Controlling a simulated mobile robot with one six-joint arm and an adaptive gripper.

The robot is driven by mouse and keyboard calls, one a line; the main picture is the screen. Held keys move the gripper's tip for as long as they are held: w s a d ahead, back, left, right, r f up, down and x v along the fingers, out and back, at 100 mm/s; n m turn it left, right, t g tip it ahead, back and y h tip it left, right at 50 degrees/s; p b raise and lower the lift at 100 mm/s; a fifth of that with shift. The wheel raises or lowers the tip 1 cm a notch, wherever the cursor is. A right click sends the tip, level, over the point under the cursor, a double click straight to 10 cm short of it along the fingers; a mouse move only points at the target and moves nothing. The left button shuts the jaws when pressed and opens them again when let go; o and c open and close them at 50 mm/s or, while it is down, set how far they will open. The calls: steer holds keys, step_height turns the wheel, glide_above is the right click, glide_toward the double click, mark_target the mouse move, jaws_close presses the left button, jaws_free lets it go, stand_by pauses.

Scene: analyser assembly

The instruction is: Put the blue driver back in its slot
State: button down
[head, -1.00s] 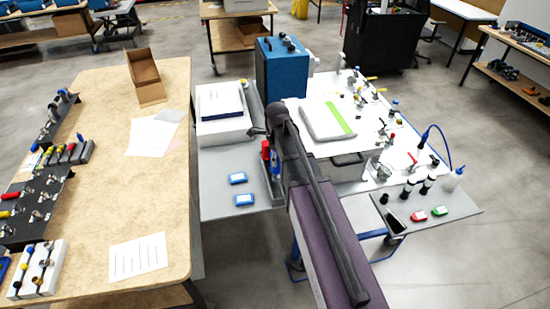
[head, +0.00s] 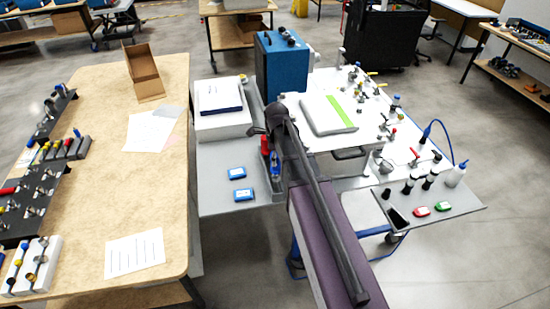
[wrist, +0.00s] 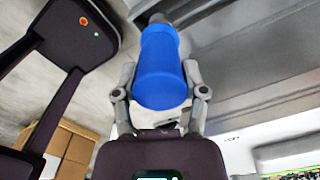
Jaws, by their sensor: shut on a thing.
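The blue driver (wrist: 163,72) fills the middle of the wrist view, with its thick blue handle between the two fingers of my gripper (wrist: 160,92). My gripper is shut on it. In the head view my arm hides most of the gripper. Just left of the arm there, a blue handle (head: 275,163) and a red handle (head: 265,146) stand close together in a narrow dark holder (head: 277,187) at the grey shelf's right edge. I cannot tell whether that blue handle is the held one. The driver's slot is not clearly visible.
Two small blue boxes (head: 237,173) lie on the grey shelf (head: 215,155). A white box (head: 222,122) and a blue case (head: 281,70) stand behind. A wooden table (head: 150,200) is at left. A white panel with fittings (head: 375,115) is at right.

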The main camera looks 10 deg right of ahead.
mark_target(276, 175)
steer(key=shift+f+b, duration=3.9)
stand_by(1.4)
steer(key=shift+c, duration=1.1)
jaws_free()
steer(key=shift+o, duration=1.1)
steer(key=shift+r, duration=0.15)
